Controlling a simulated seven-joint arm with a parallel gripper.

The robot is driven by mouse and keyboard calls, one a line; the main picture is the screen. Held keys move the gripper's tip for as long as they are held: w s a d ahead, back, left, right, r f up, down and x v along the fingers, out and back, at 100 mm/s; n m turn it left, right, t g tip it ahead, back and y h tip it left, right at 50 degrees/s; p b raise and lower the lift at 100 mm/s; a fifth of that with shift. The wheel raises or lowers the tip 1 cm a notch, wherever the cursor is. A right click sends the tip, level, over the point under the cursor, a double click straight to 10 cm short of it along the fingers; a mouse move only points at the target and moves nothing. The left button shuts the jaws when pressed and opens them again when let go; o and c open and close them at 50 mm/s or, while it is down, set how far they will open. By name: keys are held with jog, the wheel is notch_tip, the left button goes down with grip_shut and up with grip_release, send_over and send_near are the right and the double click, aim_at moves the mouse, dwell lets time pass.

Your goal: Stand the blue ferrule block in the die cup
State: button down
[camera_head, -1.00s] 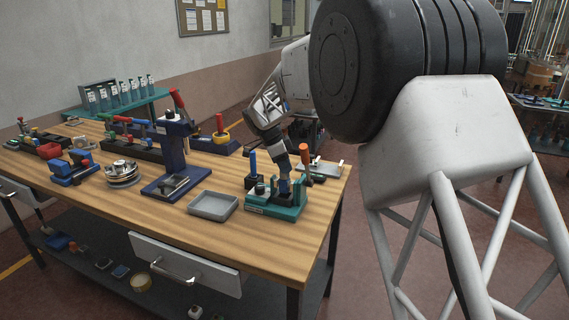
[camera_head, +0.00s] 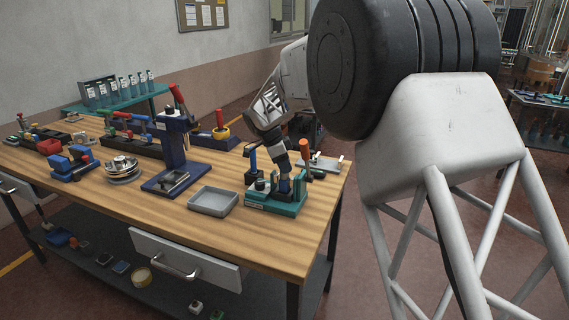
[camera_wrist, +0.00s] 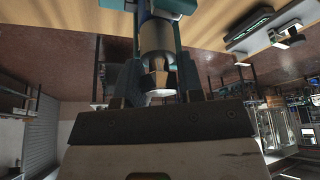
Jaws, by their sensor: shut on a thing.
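In the head view my gripper (camera_head: 284,174) points down over the teal fixture (camera_head: 262,208) near the bench's right end. In the wrist view its two dark fingers stand on either side of a pale metallic cylinder (camera_wrist: 157,40) with a faceted tan end. My gripper (camera_wrist: 158,78) is shut on this piece, which I take for the ferrule block. A narrow blue strip (camera_wrist: 147,12) shows beyond it. The die cup cannot be made out clearly; the fixture and fingers hide the area. I cannot tell whether the block stands in the cup.
An orange-handled lever (camera_head: 305,150) and a blue-handled lever (camera_head: 253,158) rise close beside my gripper. A grey tray (camera_head: 213,201) and a blue press (camera_head: 174,150) stand to the left. The bench front (camera_head: 265,250) is bare.

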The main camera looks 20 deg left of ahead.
jog(key=shift+f, duration=1.15)
jog(key=c, duration=0.7)
grip_release()
jog(key=shift+o, duration=0.2)
jog(key=v, duration=0.7)
jog(key=shift+r, duration=0.35)
jog(key=shift+a, duration=0.1)
